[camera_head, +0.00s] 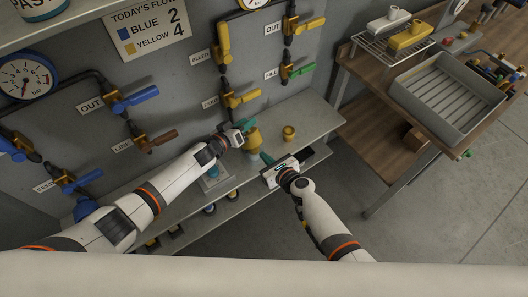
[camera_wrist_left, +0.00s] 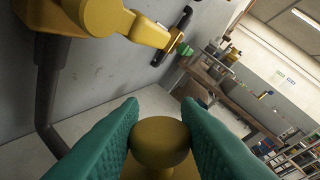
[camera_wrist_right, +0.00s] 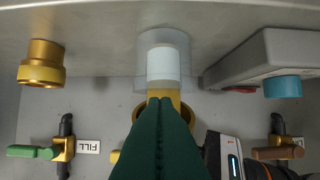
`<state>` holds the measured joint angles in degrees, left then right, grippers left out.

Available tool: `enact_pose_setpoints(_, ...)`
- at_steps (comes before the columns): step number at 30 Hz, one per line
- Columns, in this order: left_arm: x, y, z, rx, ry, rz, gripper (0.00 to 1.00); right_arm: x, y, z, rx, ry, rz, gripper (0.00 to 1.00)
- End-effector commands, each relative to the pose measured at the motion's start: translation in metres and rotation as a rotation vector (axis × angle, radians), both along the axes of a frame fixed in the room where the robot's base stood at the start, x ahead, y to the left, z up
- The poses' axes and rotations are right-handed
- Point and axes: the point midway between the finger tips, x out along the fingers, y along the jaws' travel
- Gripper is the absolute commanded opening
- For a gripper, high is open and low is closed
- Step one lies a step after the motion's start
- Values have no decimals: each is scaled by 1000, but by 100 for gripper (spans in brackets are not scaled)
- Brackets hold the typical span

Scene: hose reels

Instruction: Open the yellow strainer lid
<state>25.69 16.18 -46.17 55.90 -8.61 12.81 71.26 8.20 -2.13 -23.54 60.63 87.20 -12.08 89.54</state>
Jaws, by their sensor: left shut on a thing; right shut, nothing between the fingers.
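The yellow strainer (camera_head: 254,140) stands on the grey shelf below the yellow valves. My left gripper (camera_head: 246,126) is at its top. In the left wrist view, its green fingers are shut on the round yellow knob (camera_wrist_left: 160,140) of the lid, one finger on each side. My right gripper (camera_head: 266,158) is shut and empty, just right of and in front of the strainer. In the right wrist view, its closed fingers (camera_wrist_right: 160,103) point at a clear bowl with a white insert (camera_wrist_right: 161,64). The fingers hide part of the yellow body there.
A brass cup (camera_head: 289,132) stands on the shelf right of the strainer. A blue-topped unit (camera_head: 213,172) stands to its left. Yellow valve handles (camera_head: 243,97) stick out from the wall above. A grey tray (camera_head: 447,98) lies on the bench at right.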

Motion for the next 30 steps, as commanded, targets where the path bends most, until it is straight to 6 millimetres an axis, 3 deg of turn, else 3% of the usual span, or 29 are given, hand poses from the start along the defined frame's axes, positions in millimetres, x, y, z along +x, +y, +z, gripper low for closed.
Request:
enact_pose_setpoints(7,-1,1,-2,3,4,2,0,7,6,13,1,-1,1,0)
enact_pose_setpoints(23,-1,1,-2,3,4,2,0,10,7,17,0,0,-1,0)
enact_pose_setpoints(30,-1,1,-2,3,4,2,0,15,12,28,4,-3,-2,0)
